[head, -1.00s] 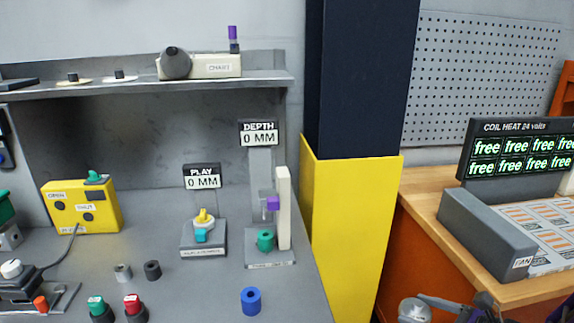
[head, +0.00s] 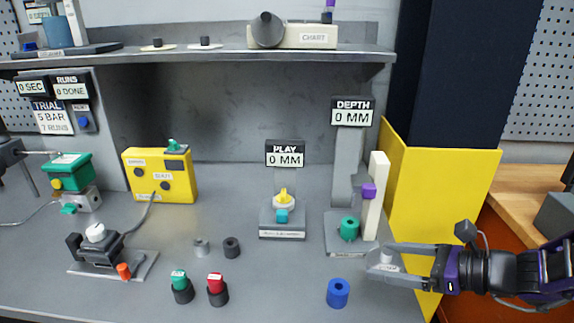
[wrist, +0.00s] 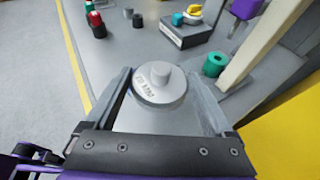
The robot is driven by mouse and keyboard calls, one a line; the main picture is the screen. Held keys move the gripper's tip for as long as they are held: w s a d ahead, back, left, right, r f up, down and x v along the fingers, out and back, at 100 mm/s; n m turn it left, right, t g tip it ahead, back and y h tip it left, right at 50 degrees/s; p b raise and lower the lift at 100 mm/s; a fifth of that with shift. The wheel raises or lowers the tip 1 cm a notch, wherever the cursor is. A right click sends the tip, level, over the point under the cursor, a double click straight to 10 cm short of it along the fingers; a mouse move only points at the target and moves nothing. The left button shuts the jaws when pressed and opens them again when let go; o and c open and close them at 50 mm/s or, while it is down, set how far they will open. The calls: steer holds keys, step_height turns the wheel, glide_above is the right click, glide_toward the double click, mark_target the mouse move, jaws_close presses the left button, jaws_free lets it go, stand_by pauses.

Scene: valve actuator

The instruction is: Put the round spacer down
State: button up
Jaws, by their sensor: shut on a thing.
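The round spacer (head: 386,259) is a pale grey disc with a short knob on top; I take it to be the task's spacer. In the wrist view the spacer (wrist: 159,86) sits between the fingers, with a label on its face that I cannot read surely. My gripper (head: 381,263) is shut on it, at the right front of the bench by the depth gauge. In the wrist view my gripper (wrist: 166,97) has one finger along each side of the disc. Whether its underside touches anything is hidden.
The depth gauge (head: 349,170) with a green ring (head: 348,229) and pale post (head: 376,190) stands just behind. A blue cylinder (head: 338,292) is left of my gripper. The play gauge (head: 284,222) stands farther left.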

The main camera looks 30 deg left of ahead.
mark_target(379, 303)
steer(key=shift+f+b, duration=1.3)
steer(key=shift+f, duration=3.7)
steer(key=shift+f, duration=0.25)
steer(key=o, duration=1.3)
steer(key=shift+d+r, duration=0.1)
steer(key=shift+o, duration=0.2)
steer(key=shift+r, duration=0.25)
steer(key=p+v, duration=0.2)
steer(key=v, duration=1)
steer(key=shift+f, duration=0.15)
